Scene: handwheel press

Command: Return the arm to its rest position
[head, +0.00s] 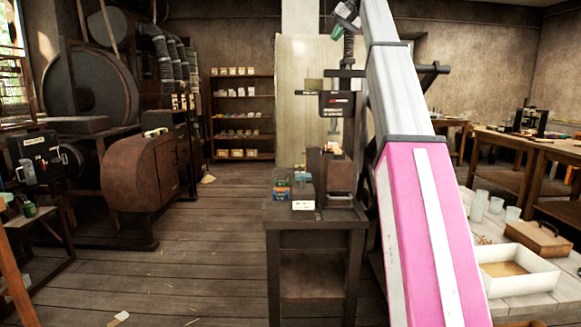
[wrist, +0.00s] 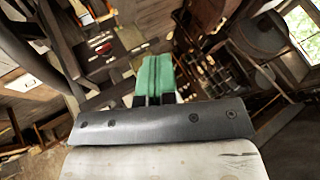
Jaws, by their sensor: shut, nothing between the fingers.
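My arm, with its pink and pale grey links, rises from the lower right of the head view and reaches up to the top edge, in front of part of the press. My gripper (wrist: 155,76) shows in the wrist view with its green fingers together and nothing between them. In the head view its end (head: 339,30) is small, high above the press, and partly cut off by the top edge. The dark press (head: 337,104) stands on a dark stand (head: 312,222); its right side is hidden behind my arm.
Small colored boxes (head: 281,190) sit on the stand left of the press. A worktable at right holds an open white tray (head: 515,285), a brown box (head: 537,238) and clear jars (head: 479,205). Large machinery (head: 90,90) fills the left. The wooden floor (head: 205,235) between is mostly clear.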

